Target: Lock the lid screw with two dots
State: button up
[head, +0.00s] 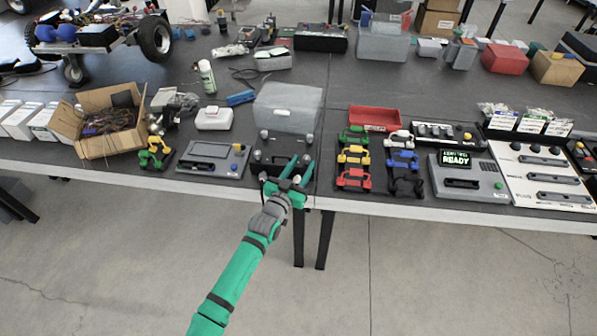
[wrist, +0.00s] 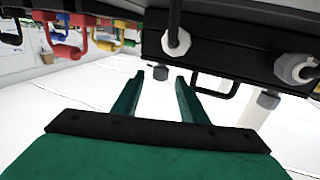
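A grey box with a black base, the chassis (head: 288,108), stands at the table's front edge in the head view. Pale knob-like screws show at its front, one at the left (head: 264,134) and one at the right (head: 309,139). In the wrist view, one screw (wrist: 177,40) hangs from a black bar above the fingers, and another (wrist: 297,68) is at the right. Dots on the screws are too small to tell. My green gripper (head: 297,168) is at the chassis's near side. In the wrist view its fingers (wrist: 160,92) are apart with nothing between them.
Left of the chassis is a grey device (head: 212,160) with a screen. Right are red, yellow, green and blue handles (head: 354,155), a red bin (head: 374,119) and a panel reading READY (head: 457,158). A cardboard box (head: 108,118) is at the left. Floor in front is open.

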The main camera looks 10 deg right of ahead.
jog(key=shift+v, duration=1.4)
jog(key=s+d+r+n+t+h, duration=0.1)
jog(key=s+d+r+n+t, duration=0.2)
jog(key=d+r, duration=0.75)
jog(key=s+r+n+t+y, duration=0.4)
jog(key=s+r+n, duration=0.1)
jog(key=s, duration=0.1)
jog(key=s+a+f+n+g+y, duration=0.1)
jog(key=s+a+f+n+y, duration=0.15)
jog(key=s+a+f, duration=0.4)
jog(key=s+a+f+n+g+y, duration=0.1)
jog(key=s+f+y, duration=0.2)
jog(key=s, duration=0.7)
jog(key=s+a+f+n+g+y, duration=0.1)
jog(key=s+a+f+n+y, duration=0.15)
jog(key=s+f, duration=0.4)
jog(key=s+a+m+g, duration=0.1)
jog(key=s+a+m, duration=0.2)
jog(key=s+a, duration=0.3)
jog(key=s+a+m+g, duration=0.2)
jog(key=s+a+m, duration=0.2)
jog(key=s, duration=0.9)
jog(key=shift+a+f+h, duration=0.2)
jog(key=shift+a+h, duration=0.1)
jog(key=shift+a, duration=0.8)
